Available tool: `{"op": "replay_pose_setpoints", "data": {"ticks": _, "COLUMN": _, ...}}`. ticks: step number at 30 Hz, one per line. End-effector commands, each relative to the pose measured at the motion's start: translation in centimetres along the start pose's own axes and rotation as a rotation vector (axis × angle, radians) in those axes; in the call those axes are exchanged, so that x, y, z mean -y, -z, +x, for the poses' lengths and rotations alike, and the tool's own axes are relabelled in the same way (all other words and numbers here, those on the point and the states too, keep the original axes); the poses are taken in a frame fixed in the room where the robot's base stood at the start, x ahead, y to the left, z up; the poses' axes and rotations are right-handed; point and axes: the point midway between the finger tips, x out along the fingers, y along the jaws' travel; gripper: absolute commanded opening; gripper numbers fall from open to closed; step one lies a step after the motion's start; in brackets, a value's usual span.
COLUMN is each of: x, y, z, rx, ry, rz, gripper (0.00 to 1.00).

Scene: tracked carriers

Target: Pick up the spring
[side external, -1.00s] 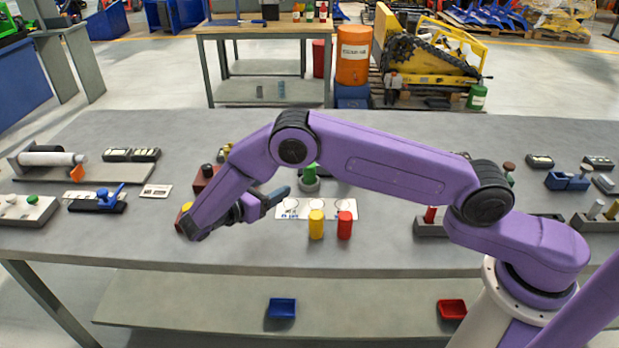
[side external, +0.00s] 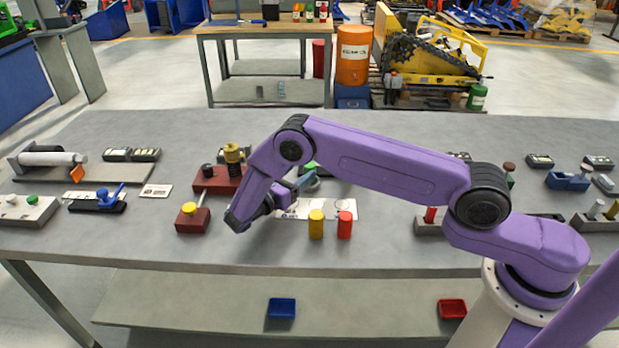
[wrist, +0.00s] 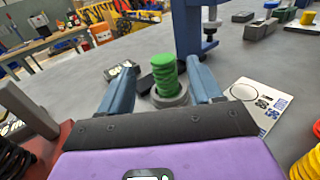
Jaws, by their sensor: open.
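A green spring (wrist: 165,72) stands upright on a round grey base (wrist: 168,98) in the wrist view, between and beyond my two blue fingers. In the side view, only a bit of the green spring (side external: 310,166) shows behind my arm. My gripper (wrist: 160,72) is open and empty, with a finger on each side of the spring's line of sight; whether the tips reach it is unclear. In the side view, my gripper (side external: 304,183) is low over the table and partly hidden by my arm.
A white marked card (wrist: 258,100) lies right of the spring, also in the side view (side external: 350,208). Yellow (side external: 316,225) and red (side external: 345,226) cylinders stand in front of it. A blue upright part (wrist: 187,30) rises behind the spring. A yellow-knobbed red block (side external: 193,219) is at left.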

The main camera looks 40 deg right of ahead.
Motion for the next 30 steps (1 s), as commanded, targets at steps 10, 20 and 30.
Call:
{"op": "replay_pose_setpoints", "data": {"ticks": 10, "x": 0.1, "y": 0.0, "z": 2.4, "rx": 0.0, "ry": 0.0, "rz": 0.0, "gripper": 0.64}}
{"op": "replay_pose_setpoints", "data": {"ticks": 20, "x": 0.4, "y": 0.1, "z": 6.5, "rx": 0.001, "ry": 0.001, "rz": 0.0, "gripper": 0.64}}
{"op": "replay_pose_setpoints", "data": {"ticks": 30, "x": 0.4, "y": 0.1, "z": 7.1, "rx": 0.0, "ry": -0.001, "rz": 0.001, "gripper": 0.48}}
